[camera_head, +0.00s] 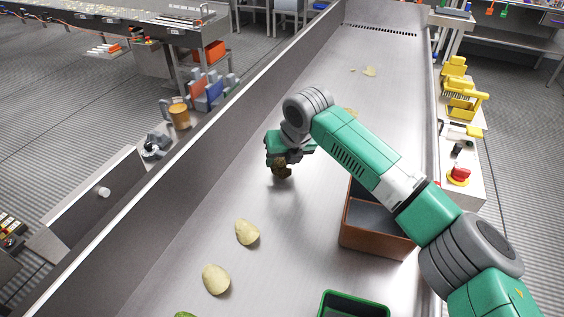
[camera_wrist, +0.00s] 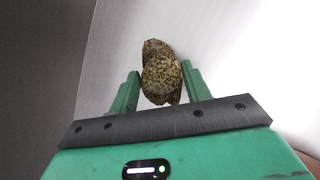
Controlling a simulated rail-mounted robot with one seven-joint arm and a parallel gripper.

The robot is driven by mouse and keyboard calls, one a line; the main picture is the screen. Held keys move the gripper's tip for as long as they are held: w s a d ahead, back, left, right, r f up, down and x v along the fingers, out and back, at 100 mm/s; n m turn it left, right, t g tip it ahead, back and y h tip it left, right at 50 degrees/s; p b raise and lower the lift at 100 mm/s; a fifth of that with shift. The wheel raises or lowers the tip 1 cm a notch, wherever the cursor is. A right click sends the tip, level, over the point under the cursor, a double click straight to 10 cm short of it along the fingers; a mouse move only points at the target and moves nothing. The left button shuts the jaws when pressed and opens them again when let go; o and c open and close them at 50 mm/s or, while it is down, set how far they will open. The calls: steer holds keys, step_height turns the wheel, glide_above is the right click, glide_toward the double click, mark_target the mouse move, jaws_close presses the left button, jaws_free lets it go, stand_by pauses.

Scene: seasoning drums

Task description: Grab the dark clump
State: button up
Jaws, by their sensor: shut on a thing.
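The dark clump (camera_wrist: 161,72) is a lumpy, speckled brown and yellowish piece. It sits between the two green fingers of my gripper (camera_wrist: 160,90) in the wrist view, and the gripper is shut on it. In the head view my gripper (camera_head: 282,160) is over the middle of the metal trough, with the clump (camera_head: 281,169) below it. I cannot tell from these views whether the clump touches the trough floor.
A brown bin (camera_head: 372,243) stands right of my gripper, partly behind my arm. A green bin (camera_head: 354,305) is at the near edge. Pale chips (camera_head: 247,232) (camera_head: 215,279) lie on the trough floor (camera_head: 180,240). The trough's left wall (camera_head: 190,145) is raised. A red button (camera_head: 459,173) is outside, right.

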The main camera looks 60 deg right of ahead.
mark_target(282, 160)
step_height(282, 160, up, 9)
steer(key=p, duration=0.3)
steer(key=shift+r, duration=0.15)
